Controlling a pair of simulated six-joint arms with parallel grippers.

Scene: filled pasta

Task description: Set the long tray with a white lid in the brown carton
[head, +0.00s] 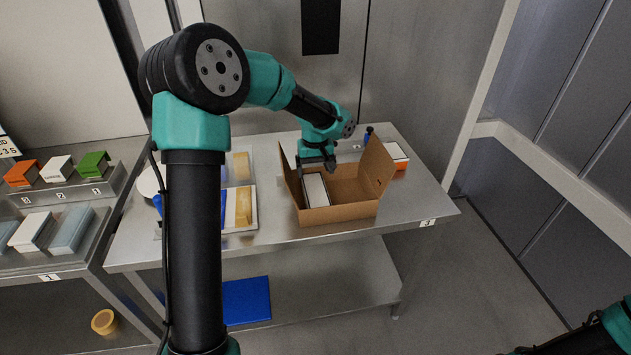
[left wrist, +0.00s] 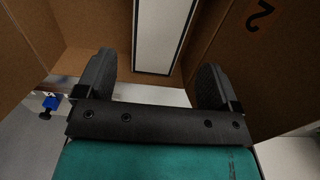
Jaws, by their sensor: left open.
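The brown carton (head: 352,212) stands open on the steel table with its flaps up. The long tray with a white lid (head: 316,190) is inside it, in the left part, lying lengthwise from back to front. In the left wrist view the white lid (left wrist: 158,35) with its dark border shows ahead, between carton walls (left wrist: 235,70). My left gripper (head: 317,163) is over the back left part of the carton, close to the tray's far end. Its fingers (left wrist: 156,72) are spread, with nothing gripped between them. Of my right arm only a part shows at the bottom right corner.
Packs of yellow pasta (head: 243,207) lie left of the carton. A rack at left holds several boxes (head: 93,165). The table's front right is clear.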

